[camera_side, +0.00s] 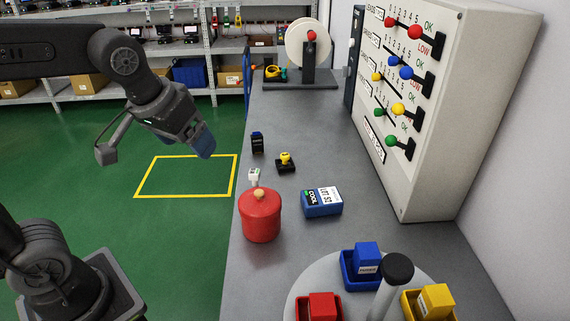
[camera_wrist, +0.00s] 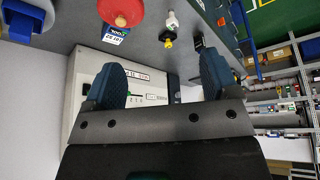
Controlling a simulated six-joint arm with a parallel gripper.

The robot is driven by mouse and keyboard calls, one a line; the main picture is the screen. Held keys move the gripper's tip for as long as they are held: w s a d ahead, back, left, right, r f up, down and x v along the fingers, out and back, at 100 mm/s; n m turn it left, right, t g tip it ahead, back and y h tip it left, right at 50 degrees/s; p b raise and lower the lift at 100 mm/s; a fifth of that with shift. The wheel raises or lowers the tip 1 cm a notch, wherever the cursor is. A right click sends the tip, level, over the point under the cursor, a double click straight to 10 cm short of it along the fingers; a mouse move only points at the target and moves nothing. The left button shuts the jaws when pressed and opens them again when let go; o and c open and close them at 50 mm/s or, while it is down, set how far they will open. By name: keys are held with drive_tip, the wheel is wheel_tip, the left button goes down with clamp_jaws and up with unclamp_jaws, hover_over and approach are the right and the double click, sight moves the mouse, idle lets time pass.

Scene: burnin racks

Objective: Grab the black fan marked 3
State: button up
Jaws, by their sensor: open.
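No fan with a readable 3 can be made out. A small black block with a blue top and a pale label (camera_side: 257,143) stands near the bench's left edge; its marking is too small to read. A small dark thing near the edge (camera_wrist: 198,43) in the wrist view may be the same block. My gripper (camera_side: 205,145) is left of the bench, above the green floor, apart from the block. In the wrist view my gripper (camera_wrist: 161,80) shows two blue fingers spread apart with nothing between them.
A yellow-knobbed black part (camera_side: 286,162), white piece (camera_side: 254,175), red canister (camera_side: 260,215) and blue box (camera_side: 322,202) stand close by. A turntable with coloured bins (camera_side: 310,277) is in front. A reel stand (camera_side: 300,78) is behind; a slider panel (camera_side: 435,130) stands right.

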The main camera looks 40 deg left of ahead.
drive_tip(key=w+n+g+y, duration=0.1)
drive_tip(key=w+n, duration=0.3)
drive_tip(key=w, duration=1)
drive_tip(key=n+g+y, duration=0.2)
drive_tip(key=n, duration=0.3)
approach(285, 155)
drive_tip(key=x, duration=1.1)
drive_tip(key=shift+d+f, duration=0.1)
drive_tip(key=shift+c, duration=0.5)
drive_tip(key=c, duration=0.9)
